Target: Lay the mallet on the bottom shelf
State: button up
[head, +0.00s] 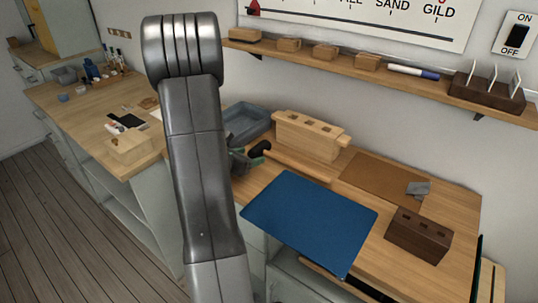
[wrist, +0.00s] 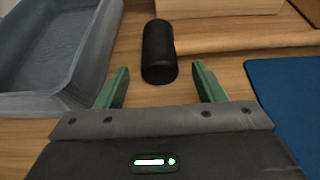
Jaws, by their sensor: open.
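The mallet lies on the wooden worktop, its black head (wrist: 158,48) just beyond my fingertips in the wrist view. Its wooden handle (wrist: 245,42) runs to the right. In the head view the black head (head: 260,149) shows just right of my arm, and the handle (head: 300,167) lies in front of a wooden block rack. My gripper (wrist: 160,78) is open and empty, with its green fingers apart in front of the head. It is partly hidden behind my arm in the head view (head: 242,161). Open shelving (head: 127,207) shows under the left counter; I cannot tell if it is the bottom shelf.
A grey-blue tray (wrist: 45,50) stands left of the mallet head. The slotted wooden rack (head: 308,135) is behind the handle. A blue mat (head: 310,218) lies in front, and a dark brown block (head: 418,235) stands to the right. A wall shelf (head: 345,70) runs above.

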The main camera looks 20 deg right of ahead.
jog(key=shift+w+d+f, duration=0.25)
jog(key=shift+w+d, duration=0.1)
jog(key=shift+d, duration=0.1)
jog(key=c, duration=1.3)
